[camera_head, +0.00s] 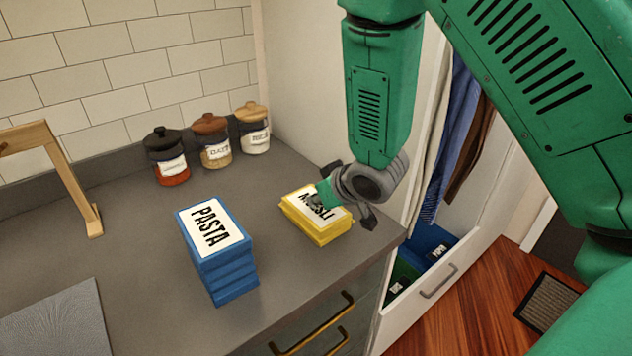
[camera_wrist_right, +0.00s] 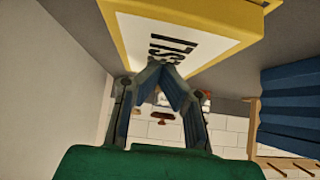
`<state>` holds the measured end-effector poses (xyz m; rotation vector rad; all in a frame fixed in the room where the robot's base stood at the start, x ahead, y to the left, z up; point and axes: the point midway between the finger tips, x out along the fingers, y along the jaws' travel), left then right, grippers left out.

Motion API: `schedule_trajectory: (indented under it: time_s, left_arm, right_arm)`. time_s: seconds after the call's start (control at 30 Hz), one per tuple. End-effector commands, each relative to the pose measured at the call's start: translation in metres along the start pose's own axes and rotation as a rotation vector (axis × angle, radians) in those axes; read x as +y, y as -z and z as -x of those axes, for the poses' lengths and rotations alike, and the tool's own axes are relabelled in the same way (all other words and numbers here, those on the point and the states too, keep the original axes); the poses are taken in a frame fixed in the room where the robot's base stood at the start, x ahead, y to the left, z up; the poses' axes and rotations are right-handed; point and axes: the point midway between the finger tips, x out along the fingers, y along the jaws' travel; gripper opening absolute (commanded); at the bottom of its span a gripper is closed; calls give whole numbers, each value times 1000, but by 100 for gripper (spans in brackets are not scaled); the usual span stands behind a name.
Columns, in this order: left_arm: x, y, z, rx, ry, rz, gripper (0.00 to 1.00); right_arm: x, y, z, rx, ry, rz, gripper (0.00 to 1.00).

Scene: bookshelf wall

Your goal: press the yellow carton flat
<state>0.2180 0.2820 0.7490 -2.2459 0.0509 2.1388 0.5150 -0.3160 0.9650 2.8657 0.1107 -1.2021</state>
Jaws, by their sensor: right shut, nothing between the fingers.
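The yellow carton (camera_head: 327,235), with a white label reading like MUESLI, lies low on the grey counter near its right edge, label up. Its side shows stacked, folded-looking layers. My right gripper (camera_head: 325,193) is over its label from the right and hides part of the lettering. In the right wrist view the gripper's fingertips (camera_wrist_right: 164,68) meet with nothing between them, close to the label of the carton (camera_wrist_right: 190,35). I cannot tell whether they touch it. My left gripper is out of view.
A blue PASTA carton (camera_head: 213,240) with ridged sides stands left of the yellow one. Three lidded jars (camera_head: 215,148) stand at the back wall. A wooden frame (camera_head: 75,185) is at left. An open drawer (camera_head: 430,275) holds cartons at right. The front-middle counter is clear.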

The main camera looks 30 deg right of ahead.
Motion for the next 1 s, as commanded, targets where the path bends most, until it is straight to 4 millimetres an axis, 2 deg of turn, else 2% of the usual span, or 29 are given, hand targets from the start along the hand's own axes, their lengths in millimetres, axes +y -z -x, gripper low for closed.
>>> schedule_trajectory:
  time_s: [0.03, 0.23, 0.33, 0.6, 0.8, 1.0]
  left_arm:
    - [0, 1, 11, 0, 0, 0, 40]
    - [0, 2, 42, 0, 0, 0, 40]
    - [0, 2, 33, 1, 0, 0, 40]
    - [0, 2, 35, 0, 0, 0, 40]
    - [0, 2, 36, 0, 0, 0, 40]
    - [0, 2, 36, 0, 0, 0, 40]
  right_arm:
    - [0, 8, 6, 1, 1, -1, 0]
    - [-1, 39, 24, 8, 0, 0, 0]
    - [0, 33, 49, 11, -1, -2, 0]
    - [-1, 33, 100, 11, 0, -1, 0]
    - [-1, 32, 115, 10, 0, 1, 0]
    - [0, 32, 116, 9, 0, 1, 0]
